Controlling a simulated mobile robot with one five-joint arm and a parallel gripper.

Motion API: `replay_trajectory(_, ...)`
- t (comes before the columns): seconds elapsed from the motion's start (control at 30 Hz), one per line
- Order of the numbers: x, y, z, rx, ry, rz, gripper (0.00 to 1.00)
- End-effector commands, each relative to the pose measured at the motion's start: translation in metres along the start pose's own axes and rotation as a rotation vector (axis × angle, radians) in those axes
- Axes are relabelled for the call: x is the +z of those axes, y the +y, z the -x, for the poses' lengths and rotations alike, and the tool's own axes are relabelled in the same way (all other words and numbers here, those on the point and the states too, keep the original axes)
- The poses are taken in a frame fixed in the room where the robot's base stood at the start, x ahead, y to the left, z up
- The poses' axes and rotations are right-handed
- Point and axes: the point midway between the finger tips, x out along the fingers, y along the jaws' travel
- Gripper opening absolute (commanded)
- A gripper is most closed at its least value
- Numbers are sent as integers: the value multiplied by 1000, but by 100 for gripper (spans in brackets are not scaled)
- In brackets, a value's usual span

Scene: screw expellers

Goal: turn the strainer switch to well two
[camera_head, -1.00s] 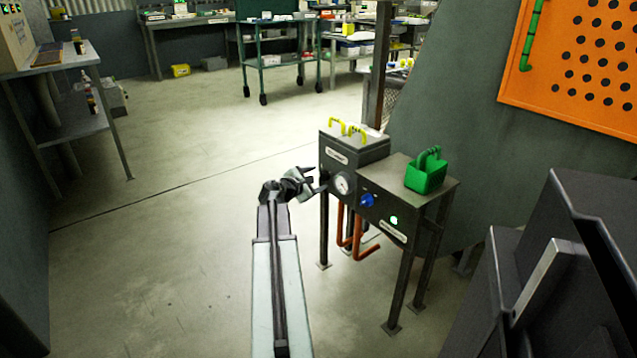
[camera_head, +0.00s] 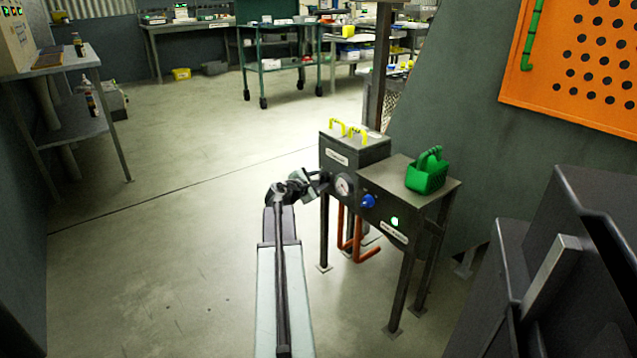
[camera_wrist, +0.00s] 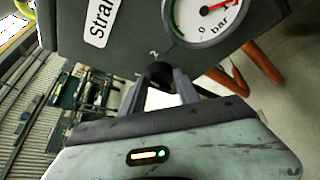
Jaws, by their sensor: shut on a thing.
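The strainer switch is a small dark knob (camera_wrist: 160,74) on the front of a grey box (camera_head: 352,158), below the number 2 and beside a label starting "Stra" (camera_wrist: 100,20). My gripper (camera_wrist: 159,88) is shut on this knob, with one finger on each side. In the head view my gripper (camera_head: 322,182) is against the left part of the box front and hides the knob. The finger tips partly cover the knob, and I cannot tell which way it points.
A pressure gauge (camera_wrist: 205,14) sits close right of the knob. A blue knob (camera_head: 368,201), a lit green button (camera_head: 394,221) and a green basket (camera_head: 428,172) are on the adjoining bench. Yellow handles (camera_head: 347,130) stand on the box. Red pipes (camera_head: 357,245) hang below. Open floor lies left.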

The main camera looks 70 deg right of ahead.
Motion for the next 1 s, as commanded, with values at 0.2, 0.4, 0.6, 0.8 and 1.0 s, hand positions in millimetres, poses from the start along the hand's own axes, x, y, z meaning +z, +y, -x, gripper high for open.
replay_trajectory(0.2, -3, -4, -3, 74, -11, -129, 0)
replay_trajectory(0.4, -5, -6, -4, 145, -23, -272, 0)
replay_trajectory(0.6, -5, -6, -4, 206, -33, -395, 0)
replay_trajectory(0.8, -5, -5, -3, 248, -39, -484, 0)
replay_trajectory(1.0, -4, -4, -3, 270, -42, -530, 0)
